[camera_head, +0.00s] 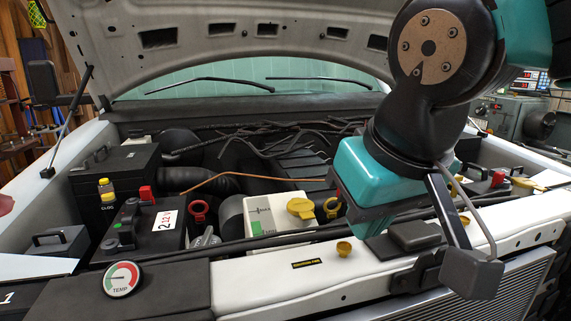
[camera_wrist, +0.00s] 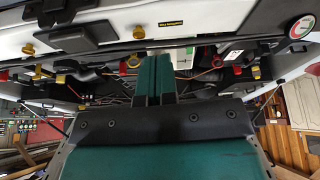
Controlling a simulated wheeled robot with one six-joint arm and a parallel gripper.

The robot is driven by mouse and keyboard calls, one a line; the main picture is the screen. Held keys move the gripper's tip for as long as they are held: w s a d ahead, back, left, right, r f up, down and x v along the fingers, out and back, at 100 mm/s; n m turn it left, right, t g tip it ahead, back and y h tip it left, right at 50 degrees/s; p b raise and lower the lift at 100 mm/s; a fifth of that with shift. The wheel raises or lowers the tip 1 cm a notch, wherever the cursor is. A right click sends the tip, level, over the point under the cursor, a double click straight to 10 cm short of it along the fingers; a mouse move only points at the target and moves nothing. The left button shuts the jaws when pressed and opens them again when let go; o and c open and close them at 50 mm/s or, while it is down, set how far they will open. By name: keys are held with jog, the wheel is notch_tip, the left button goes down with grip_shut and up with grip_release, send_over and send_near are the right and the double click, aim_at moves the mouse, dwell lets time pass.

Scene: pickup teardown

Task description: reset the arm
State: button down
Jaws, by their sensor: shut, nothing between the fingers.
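My gripper (camera_head: 385,246) hangs at the right of centre in the head view, above the white front panel of the pickup's open engine bay. Its teal body and black wrist joint cover part of the bay's right side. In the wrist view, the two teal fingers (camera_wrist: 153,75) lie side by side with no object between them. The gripper is shut and empty. The wrist view looks upside down.
A black battery (camera_head: 153,229), a white reservoir (camera_head: 270,214) with a yellow cap, and a temperature gauge (camera_head: 122,279) are on the left and middle. A thin copper-coloured rod (camera_head: 255,177) crosses the bay. The raised hood (camera_head: 225,18) hangs above.

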jog(key=s+d+f+n+g+y+b, duration=0.1)
jog(key=s+d+f+g, duration=0.1)
jog(key=f, duration=0.4)
jog(key=s+d+f+n+g+y+b, duration=0.1)
jog(key=s+d+f+n+g, duration=0.1)
jog(key=s+d+f, duration=0.2)
notch_tip(320, 180, down, 2)
jog(key=shift+s+d+f+g+y, duration=0.3)
jog(key=shift+s+d+y, duration=0.1)
jog(key=shift+s, duration=0.35)
